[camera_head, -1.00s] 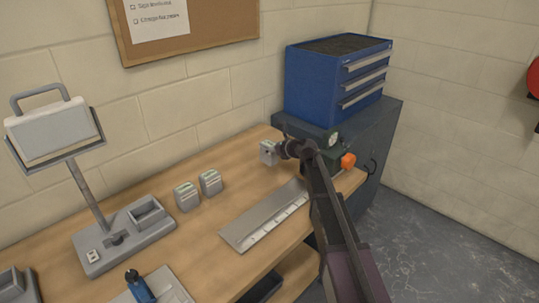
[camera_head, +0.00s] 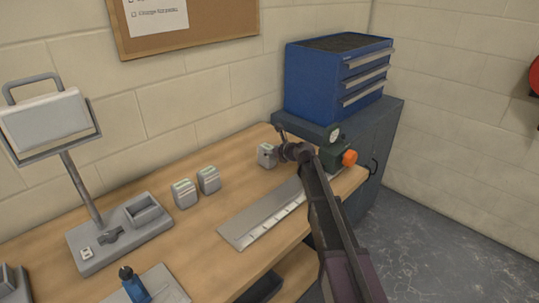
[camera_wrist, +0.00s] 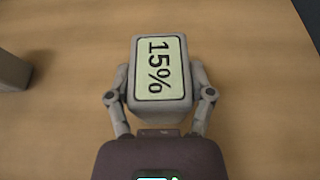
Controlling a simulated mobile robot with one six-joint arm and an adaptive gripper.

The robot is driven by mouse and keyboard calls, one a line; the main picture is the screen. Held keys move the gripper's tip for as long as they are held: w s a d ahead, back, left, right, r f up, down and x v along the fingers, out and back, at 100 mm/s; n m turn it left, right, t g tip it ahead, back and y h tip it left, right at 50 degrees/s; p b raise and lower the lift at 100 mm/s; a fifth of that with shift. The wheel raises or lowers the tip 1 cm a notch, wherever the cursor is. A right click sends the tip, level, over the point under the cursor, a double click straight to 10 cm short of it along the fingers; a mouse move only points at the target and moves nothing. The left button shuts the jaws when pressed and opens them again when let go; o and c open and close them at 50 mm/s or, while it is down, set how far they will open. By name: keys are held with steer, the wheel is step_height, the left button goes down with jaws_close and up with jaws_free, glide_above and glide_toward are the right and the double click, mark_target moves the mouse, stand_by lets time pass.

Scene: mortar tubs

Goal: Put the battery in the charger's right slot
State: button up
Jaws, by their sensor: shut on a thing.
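My gripper (camera_wrist: 160,100) is shut on a grey battery (camera_wrist: 160,112), one finger on each side of it. The battery's top label reads 15% in the wrist view. In the head view my gripper (camera_head: 277,154) holds this battery at the bench's far right end, at or just above the wood; I cannot tell if it touches. Two similar grey batteries (camera_head: 185,194) (camera_head: 209,180) with greenish top labels stand side by side left of it. I cannot clearly identify the charger; a grey object (camera_head: 12,281) is cut off at the left edge.
A grey lamp-like stand (camera_head: 110,240) with an open compartment stands at left. A flat grey strip (camera_head: 250,222) and a blue-handled tool (camera_head: 135,285) lie in front. A blue drawer box (camera_head: 335,80) and a dark green device with an orange knob (camera_head: 340,155) are at right.

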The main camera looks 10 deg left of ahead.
steer(key=shift+f, duration=0.1)
stand_by(0.3)
steer(key=o, duration=1.3)
steer(key=shift+r, duration=0.2)
steer(key=p+v, duration=0.4)
steer(key=v, duration=0.8)
steer(key=shift+p, duration=0.3)
